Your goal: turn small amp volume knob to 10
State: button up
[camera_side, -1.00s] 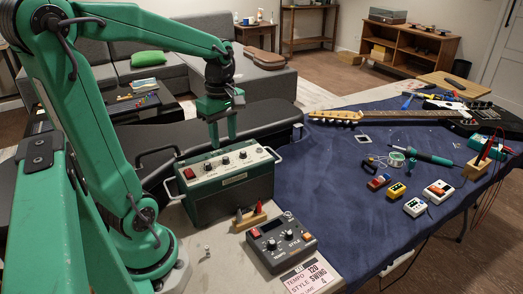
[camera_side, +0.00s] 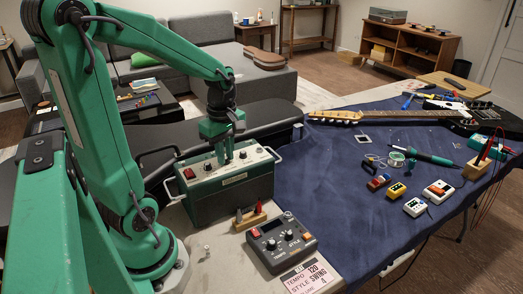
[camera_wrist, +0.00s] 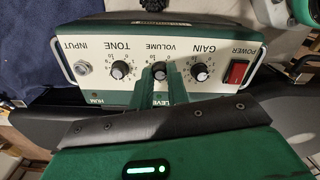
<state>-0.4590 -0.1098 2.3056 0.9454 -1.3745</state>
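The small amp (camera_side: 230,190) is a dark green box with a pale panel on top, carrying a red power switch (camera_wrist: 237,71) and knobs labelled gain (camera_wrist: 200,72), volume and tone (camera_wrist: 120,70). The volume knob (camera_wrist: 158,70) is the middle one, black; its labels appear upside down in the wrist view. My gripper (camera_side: 224,162) points down at the middle knob, and its green fingertips also show in the wrist view (camera_wrist: 162,80) at either side of that knob. I cannot tell whether they touch it. The knob's pointer is too small and partly hidden to read.
A grey pedal unit (camera_side: 281,243) and a small wooden holder (camera_side: 249,218) stand close in front of the amp. A metal handle (camera_side: 273,157) sticks out at the amp's right end. The blue cloth (camera_side: 330,205) holds tools, small pedals and a guitar (camera_side: 400,115) farther right.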

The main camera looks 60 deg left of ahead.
grip_shut()
